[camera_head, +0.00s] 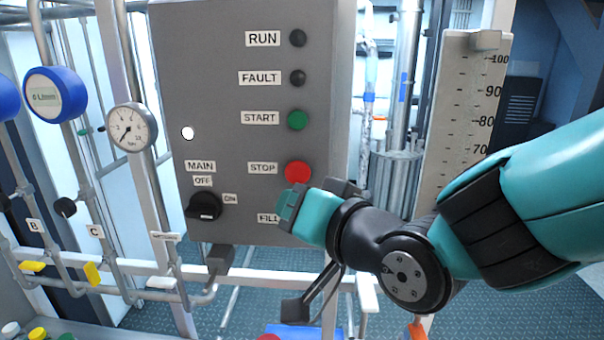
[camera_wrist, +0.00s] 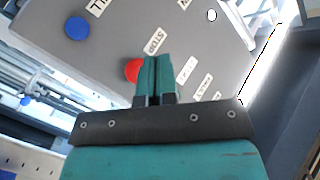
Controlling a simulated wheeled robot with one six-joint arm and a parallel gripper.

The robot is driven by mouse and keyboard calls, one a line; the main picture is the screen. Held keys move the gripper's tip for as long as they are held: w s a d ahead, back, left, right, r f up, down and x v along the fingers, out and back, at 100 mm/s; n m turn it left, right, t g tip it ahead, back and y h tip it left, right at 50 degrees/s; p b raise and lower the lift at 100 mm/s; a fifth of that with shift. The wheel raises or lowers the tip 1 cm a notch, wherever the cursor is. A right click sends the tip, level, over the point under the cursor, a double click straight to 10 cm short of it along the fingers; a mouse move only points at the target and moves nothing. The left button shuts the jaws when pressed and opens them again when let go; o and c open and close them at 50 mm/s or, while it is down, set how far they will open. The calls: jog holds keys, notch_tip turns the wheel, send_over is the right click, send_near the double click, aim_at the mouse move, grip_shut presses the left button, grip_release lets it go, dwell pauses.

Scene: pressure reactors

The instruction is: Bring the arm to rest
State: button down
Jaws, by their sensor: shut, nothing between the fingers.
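My gripper (camera_head: 290,207) is teal and stands in front of the lower right part of a grey control panel (camera_head: 225,100). Its fingers are closed together with nothing between them. In the wrist view, the shut fingers (camera_wrist: 156,62) lie side by side and partly cover the red STOP button (camera_wrist: 133,71). In the head view the STOP button (camera_head: 298,173) shows just above the gripper, and the FILL label is partly hidden behind the fingers. I cannot tell whether the fingertips touch the panel. My teal and black arm reaches in from the right.
The panel also has a green START button (camera_head: 297,120), dark RUN and FAULT lamps and a black MAIN knob (camera_head: 204,206). A blue button (camera_wrist: 77,28) shows in the wrist view. Left are pipes and a pressure gauge (camera_head: 131,127); right is a scale board (camera_head: 462,100) close to my arm.

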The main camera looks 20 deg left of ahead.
dwell(0.4)
jog(key=s+d+f+g+h+b, duration=0.1)
jog(key=d+f+g+h, duration=0.15)
jog(key=d, duration=0.55)
jog(key=s+d+f+g+h+b, duration=0.1)
jog(key=d+f+h, duration=0.15)
jog(key=d, duration=0.55)
jog(key=s+d+f+n+g+h, duration=0.2)
jog(key=s+d+g+h, duration=0.2)
jog(key=s+d, duration=0.7)
jog(key=shift+d+f+n+g+h, duration=0.3)
jog(key=shift+d+f+g+h, duration=0.15)
jog(key=shift+d, duration=0.25)
